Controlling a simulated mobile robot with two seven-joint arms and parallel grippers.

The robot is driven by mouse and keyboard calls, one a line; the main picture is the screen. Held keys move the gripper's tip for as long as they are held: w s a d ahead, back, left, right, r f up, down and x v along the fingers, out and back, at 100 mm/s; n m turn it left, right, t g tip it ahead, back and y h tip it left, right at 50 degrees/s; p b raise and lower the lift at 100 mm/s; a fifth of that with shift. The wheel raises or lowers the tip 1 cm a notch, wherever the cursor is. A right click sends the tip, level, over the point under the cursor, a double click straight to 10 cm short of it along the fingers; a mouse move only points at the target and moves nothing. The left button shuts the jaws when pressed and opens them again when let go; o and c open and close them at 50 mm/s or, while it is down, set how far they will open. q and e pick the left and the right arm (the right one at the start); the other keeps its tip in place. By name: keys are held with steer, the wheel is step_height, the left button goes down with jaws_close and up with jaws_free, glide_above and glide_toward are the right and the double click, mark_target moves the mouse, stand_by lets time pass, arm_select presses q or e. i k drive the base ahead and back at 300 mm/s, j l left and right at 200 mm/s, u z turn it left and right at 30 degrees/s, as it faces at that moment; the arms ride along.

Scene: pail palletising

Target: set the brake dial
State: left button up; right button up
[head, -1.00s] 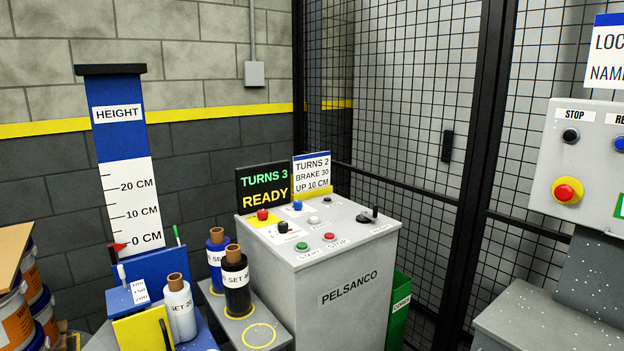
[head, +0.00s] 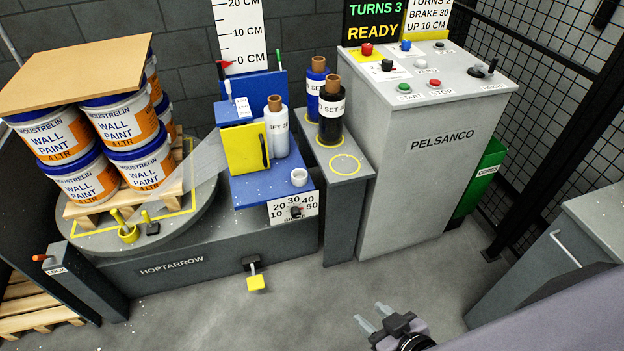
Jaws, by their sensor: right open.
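The brake dial (head: 296,212) is a small dark knob on a white scale plate (head: 281,207) marked 10 to 50, on the front of the blue carriage (head: 262,190). Its pointer is too small to read. The job card (head: 429,14) behind the console reads TURNS 2, BRAKE 30, UP 10 CM. My right gripper (head: 371,315) is open and empty, low over the floor, in front of the dial, to its right and well apart from it. My left gripper is out of view.
The turntable (head: 205,220) at left bears a pallet of paint pails with a board on top. A yellow pedal (head: 256,283) juts from the machine's base. The grey console (head: 425,150) and a shelf of film rolls (head: 331,112) stand right of the dial. The floor between is clear.

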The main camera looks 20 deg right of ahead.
mark_target(295, 212)
steer(key=i+l+z, duration=0.1)
steer(key=l, duration=0.25)
steer(key=i+l+z, duration=0.1)
steer(key=l, duration=0.3)
steer(key=i+l, duration=0.2)
steer(key=l, duration=0.15)
steer(key=i+l+z, duration=0.15)
steer(key=l, duration=0.2)
steer(key=i+l+z, duration=0.1)
steer(key=i+l, duration=0.1)
steer(key=l, duration=0.1)
